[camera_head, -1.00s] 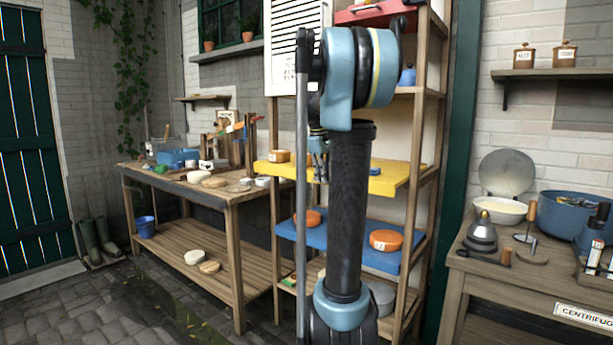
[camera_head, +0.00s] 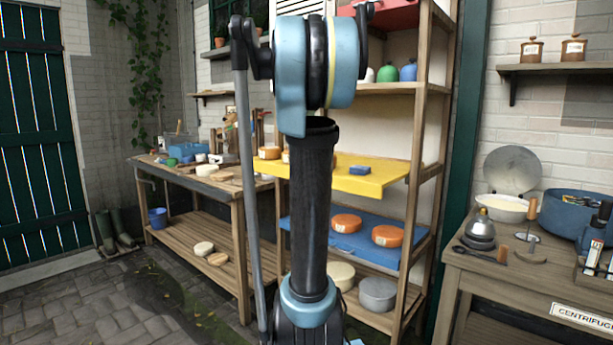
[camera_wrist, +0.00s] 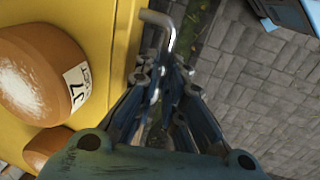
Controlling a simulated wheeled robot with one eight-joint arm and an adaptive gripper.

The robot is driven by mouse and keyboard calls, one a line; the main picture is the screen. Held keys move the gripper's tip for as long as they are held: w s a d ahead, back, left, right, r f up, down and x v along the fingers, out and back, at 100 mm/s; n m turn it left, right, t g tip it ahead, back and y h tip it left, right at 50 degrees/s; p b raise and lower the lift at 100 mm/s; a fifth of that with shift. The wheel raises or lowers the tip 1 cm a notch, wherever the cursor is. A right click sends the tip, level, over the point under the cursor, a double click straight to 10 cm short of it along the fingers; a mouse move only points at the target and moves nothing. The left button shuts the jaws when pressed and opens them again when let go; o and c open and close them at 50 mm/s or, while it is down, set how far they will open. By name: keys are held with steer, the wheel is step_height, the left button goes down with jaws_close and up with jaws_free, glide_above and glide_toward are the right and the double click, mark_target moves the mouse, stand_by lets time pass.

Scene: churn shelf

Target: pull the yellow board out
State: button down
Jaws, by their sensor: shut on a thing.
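The yellow board (camera_head: 388,178) lies on the rack's middle level and sticks out past the front posts. It carries a blue block (camera_head: 360,170) and cheese wheels (camera_head: 268,153). In the wrist view, the board (camera_wrist: 115,60) fills the left side, with a labelled cheese wheel (camera_wrist: 38,75) and a browner one (camera_wrist: 48,148) on it. A bent metal handle (camera_wrist: 158,18) stands at its edge. My gripper (camera_wrist: 166,72) is shut on this handle beside the edge; the fingers partly hide the grip. In the head view my arm hides my gripper and part of the board.
Below is a blue board (camera_head: 410,247) with orange wheels (camera_head: 387,236). A workbench (camera_head: 228,188) stands left of the rack and a table (camera_head: 470,265) stands right. The paved floor (camera_head: 100,315) is open in front.

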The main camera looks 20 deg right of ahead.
steer(key=shift+w, duration=0.15)
steer(key=c, duration=1.7)
jaws_free()
steer(key=shift+a, duration=0.1)
steer(key=shift+r, duration=0.1)
steer(key=r, duration=0.3)
steer(key=a+r, duration=0.1)
steer(key=r, duration=0.3)
steer(key=s+r, duration=0.1)
steer(key=r, duration=0.3)
steer(key=shift+a+r, duration=0.2)
steer(key=shift+a, duration=0.15)
steer(key=s+a+f+m, duration=0.2)
steer(key=s+a+f, duration=0.2)
steer(key=s+f, duration=0.4)
steer(key=s+a+f+m+y, duration=0.1)
steer(key=s+a+f, duration=0.3)
steer(key=s+f, duration=0.5)
steer(key=s+a+f+m+t, duration=0.1)
steer(key=s+a+f+m, duration=0.2)
steer(key=f, duration=1.8)
steer(key=shift+s+a+y, duration=0.15)
steer(key=shift+s+a, duration=0.2)
steer(key=shift+s, duration=0.6)
steer(key=shift+s+a+y, duration=0.1)
steer(key=shift+s+a, duration=0.25)
steer(key=shift+s, duration=0.6)
steer(key=shift+s+a+y, duration=0.15)
steer(key=shift+s+a, duration=0.2)
steer(key=shift+s, duration=0.6)
